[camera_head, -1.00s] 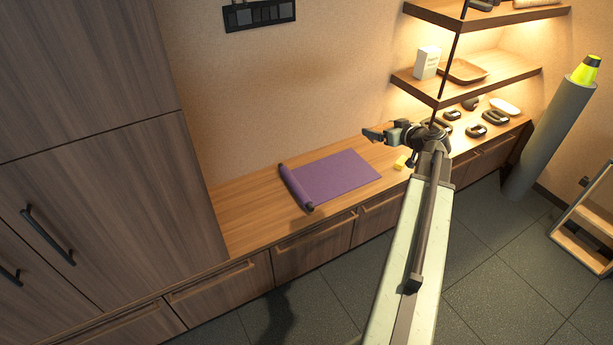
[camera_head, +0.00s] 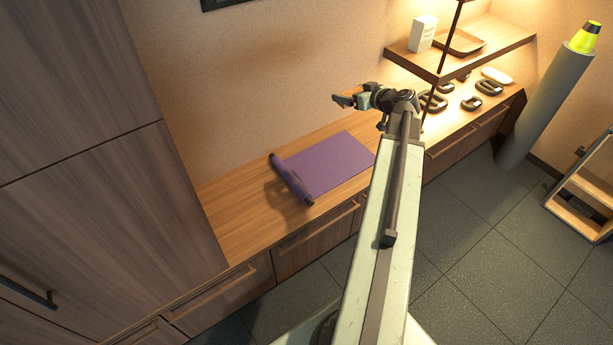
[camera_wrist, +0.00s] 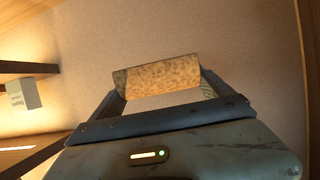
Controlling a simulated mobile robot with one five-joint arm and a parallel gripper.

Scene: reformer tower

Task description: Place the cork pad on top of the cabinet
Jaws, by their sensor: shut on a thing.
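The cork pad (camera_wrist: 155,78) is a tan speckled block held between the two fingers of my gripper (camera_wrist: 160,84) in the wrist view. In the head view my gripper (camera_head: 350,98) is raised in front of the wall, apart from the counter, with the brownish pad (camera_head: 346,91) at its tip. A low wooden cabinet (camera_head: 235,215) with drawers runs along the wall, its wooden top partly bare. A tall wooden cabinet (camera_head: 95,190) stands at the left; its top is out of view.
A purple mat (camera_head: 335,160), partly rolled, lies on the low cabinet. Several dark weights (camera_head: 470,103) lie at its right end. Wall shelves (camera_head: 470,50) hold a white box (camera_head: 422,34) and a tray (camera_head: 462,42). A grey cylinder (camera_head: 550,100) leans at the right.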

